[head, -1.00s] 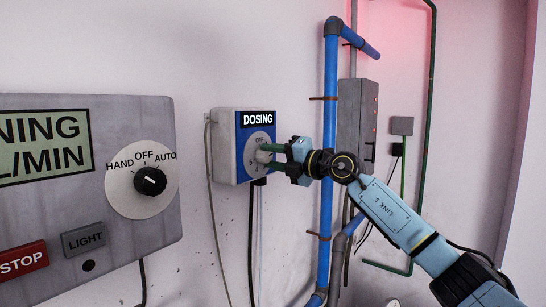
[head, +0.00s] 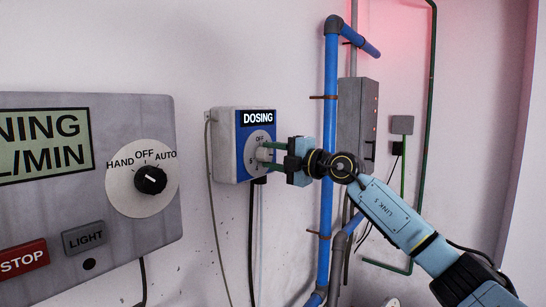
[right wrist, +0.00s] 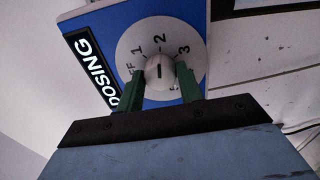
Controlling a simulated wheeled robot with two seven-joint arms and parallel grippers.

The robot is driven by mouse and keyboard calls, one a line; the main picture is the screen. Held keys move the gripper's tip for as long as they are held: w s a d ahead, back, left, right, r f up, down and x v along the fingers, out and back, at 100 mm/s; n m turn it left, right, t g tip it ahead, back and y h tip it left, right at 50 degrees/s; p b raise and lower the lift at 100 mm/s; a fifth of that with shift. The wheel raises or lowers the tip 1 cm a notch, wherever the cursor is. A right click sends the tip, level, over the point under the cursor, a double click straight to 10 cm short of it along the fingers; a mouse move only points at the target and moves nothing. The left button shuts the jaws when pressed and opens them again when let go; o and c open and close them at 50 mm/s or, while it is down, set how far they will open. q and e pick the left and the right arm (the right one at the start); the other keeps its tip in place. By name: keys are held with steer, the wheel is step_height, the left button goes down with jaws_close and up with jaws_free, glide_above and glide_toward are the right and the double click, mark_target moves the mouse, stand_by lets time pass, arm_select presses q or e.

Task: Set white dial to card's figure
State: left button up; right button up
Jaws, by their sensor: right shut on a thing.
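The white dial (right wrist: 159,71) is a round knob on a grey disc, on the front of the blue-faced DOSING box (head: 226,146). The disc bears OFF, 1, 2, 3 and further marks partly hidden by my fingers. The knob's dark line points about at the 2 in the right wrist view. My right gripper (head: 268,153) is shut on the dial, its green fingers (right wrist: 160,82) on either side of the knob. In the head view the knob is small and partly covered by the fingers. No card with a figure is in view. My left gripper is not in view.
A grey panel (head: 60,220) at the left bears a black HAND/OFF/AUTO knob (head: 150,180), a LIGHT button and a red STOP button. A blue pipe (head: 330,120) runs down the wall just behind my right gripper. A grey cabinet (head: 357,125) stands right of it.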

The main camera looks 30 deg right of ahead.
steer(key=shift+r, duration=0.1)
steer(key=o, duration=1)
steer(key=shift+d, duration=0.1)
steer(key=shift+s, duration=0.1)
steer(key=b+v, duration=0.7)
steer(key=v, duration=0.6)
steer(key=shift+s, duration=0.15)
